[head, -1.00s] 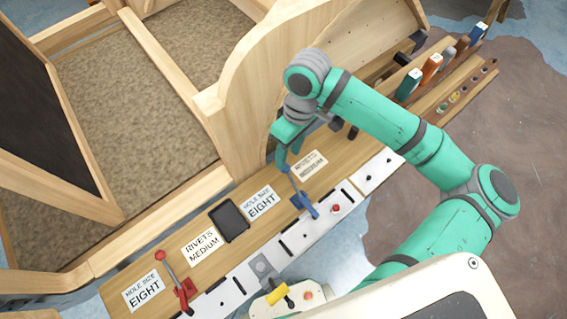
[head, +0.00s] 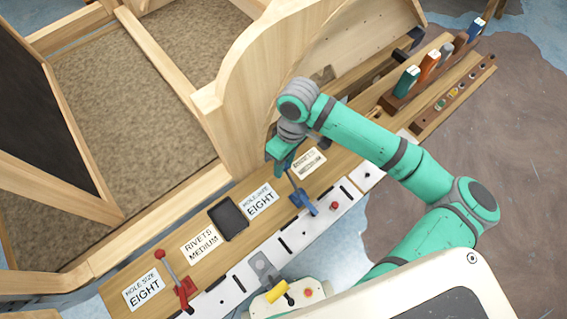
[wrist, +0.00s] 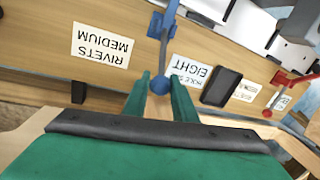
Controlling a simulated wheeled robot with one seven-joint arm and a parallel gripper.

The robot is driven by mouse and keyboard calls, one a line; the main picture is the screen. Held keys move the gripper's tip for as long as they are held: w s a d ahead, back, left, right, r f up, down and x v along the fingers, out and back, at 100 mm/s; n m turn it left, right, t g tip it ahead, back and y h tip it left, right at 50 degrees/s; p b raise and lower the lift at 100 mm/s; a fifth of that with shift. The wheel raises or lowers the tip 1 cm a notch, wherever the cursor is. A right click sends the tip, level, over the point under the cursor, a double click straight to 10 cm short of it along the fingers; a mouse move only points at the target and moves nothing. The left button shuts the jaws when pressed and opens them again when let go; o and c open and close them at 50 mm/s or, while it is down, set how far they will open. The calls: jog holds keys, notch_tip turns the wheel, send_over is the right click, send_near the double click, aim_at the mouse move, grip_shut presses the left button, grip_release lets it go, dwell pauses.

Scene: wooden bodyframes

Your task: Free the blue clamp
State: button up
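The blue clamp (head: 304,203) sits at the white front strip of the wooden bench, its thin lever tilted up toward my gripper. The wrist view shows its grey lever (wrist: 164,50) and round blue knob (wrist: 158,84). My gripper (wrist: 160,80) is at this knob, its two green fingers on either side of it. The fingers look open, with a narrow gap beside the knob; contact is not clear. In the head view, my gripper (head: 286,163) is above the bench at the lever's top, and the knob is hidden.
A red clamp (head: 184,290) stands at the left, with its red-knobbed lever raised. A black tray (head: 229,219) lies between the labels. A tall curved wooden panel (head: 240,90) rises close behind my gripper. Colored-handled tools (head: 428,66) stand in a rack at the upper right.

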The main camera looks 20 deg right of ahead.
grip_shut()
jog(key=shift+w+a+f, duration=0.1)
jog(key=shift+w+f, duration=0.15)
jog(key=shift+w, duration=0.1)
jog(key=f, duration=0.1)
jog(key=w+f, duration=0.2)
jog(key=shift+a+f, duration=0.15)
jog(key=shift+a, duration=0.15)
jog(key=o, duration=0.9)
grip_release()
jog(key=shift+o, duration=0.4)
notch_tip(320, 180, up, 11)
jog(key=d, duration=0.1)
jog(key=shift+w+d+f, duration=0.15)
jog(key=shift+w+d, duration=0.15)
jog(key=shift+w, duration=0.15)
